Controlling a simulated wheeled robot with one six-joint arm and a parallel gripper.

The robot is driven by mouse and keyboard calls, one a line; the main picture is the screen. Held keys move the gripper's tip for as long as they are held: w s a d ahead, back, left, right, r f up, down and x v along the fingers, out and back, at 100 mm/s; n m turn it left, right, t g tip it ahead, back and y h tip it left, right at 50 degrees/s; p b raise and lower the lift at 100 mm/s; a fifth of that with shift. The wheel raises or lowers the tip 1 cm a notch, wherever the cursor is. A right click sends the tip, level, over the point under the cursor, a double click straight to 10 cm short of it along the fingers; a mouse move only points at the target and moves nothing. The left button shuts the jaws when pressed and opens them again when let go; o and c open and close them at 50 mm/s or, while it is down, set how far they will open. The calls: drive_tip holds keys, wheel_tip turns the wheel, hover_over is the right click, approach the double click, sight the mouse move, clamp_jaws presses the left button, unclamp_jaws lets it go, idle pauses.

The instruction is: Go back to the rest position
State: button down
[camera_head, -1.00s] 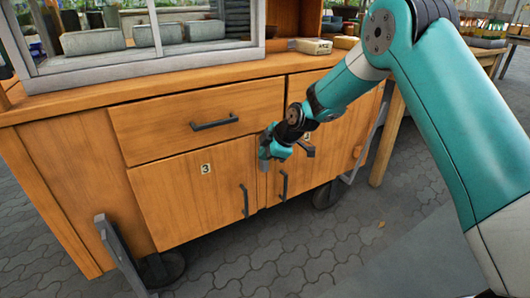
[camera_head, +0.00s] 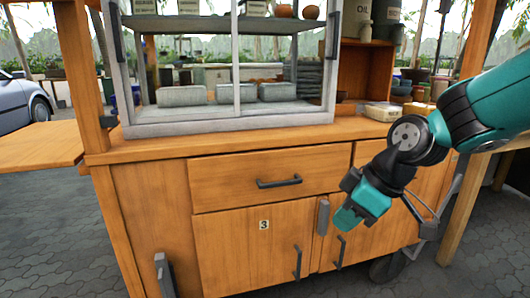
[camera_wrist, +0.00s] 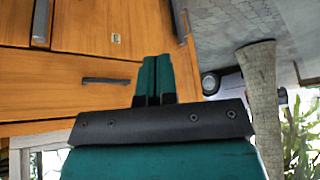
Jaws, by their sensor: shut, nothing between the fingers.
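My gripper (camera_head: 345,219) is teal and black and hangs in front of the wooden cart (camera_head: 170,195), near the right end of the drawer and above the right door's handle. In the wrist view, its two teal fingers (camera_wrist: 155,72) lie together, shut and empty. The gap between the gripper and the cart front cannot be told. My arm comes in from the right, its forearm folded behind the wrist joints.
The cart has a drawer handle (camera_head: 279,182), also seen in the wrist view (camera_wrist: 106,80), and door handles (camera_head: 297,262). A glazed case (camera_head: 230,118) stands on top. A wooden side shelf (camera_head: 40,146) juts out left. Paving (camera_head: 50,235) lies clear at left.

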drive_tip(key=s+r+m+g, duration=0.25)
drive_tip(key=s+m, duration=0.25)
drive_tip(key=s, duration=1.5)
wheel_tip(320, 180, up, 31)
drive_tip(key=p, duration=3.1)
drive_tip(key=shift+w+f+h, duration=0.2)
drive_tip(key=shift+h, duration=0.2)
drive_tip(key=c, duration=1.8)
unclamp_jaws()
